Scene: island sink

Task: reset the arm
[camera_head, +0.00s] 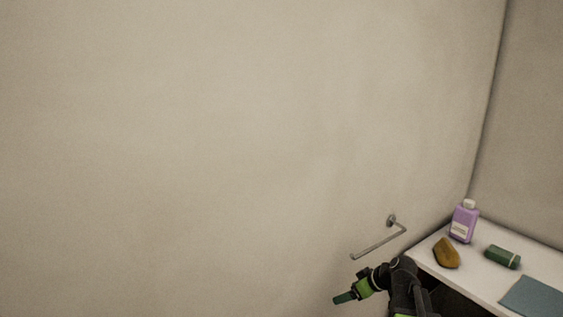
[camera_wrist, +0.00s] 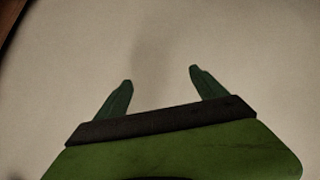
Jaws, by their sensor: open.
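My gripper (camera_head: 340,299) is low in the head view, to the left of the white counter and held out in front of the beige wall. In the wrist view my gripper (camera_wrist: 160,88) shows two green fingers set well apart. My dark arm bends at the bottom of the head view beside the counter's left corner.
A metal wall bar (camera_head: 378,246) juts out just above my gripper. The white counter (camera_head: 477,272) at right holds a purple bottle (camera_head: 463,222), a yellow-brown sponge-like item (camera_head: 446,253), a green cylinder (camera_head: 502,257) and a blue-grey cloth (camera_head: 535,297).

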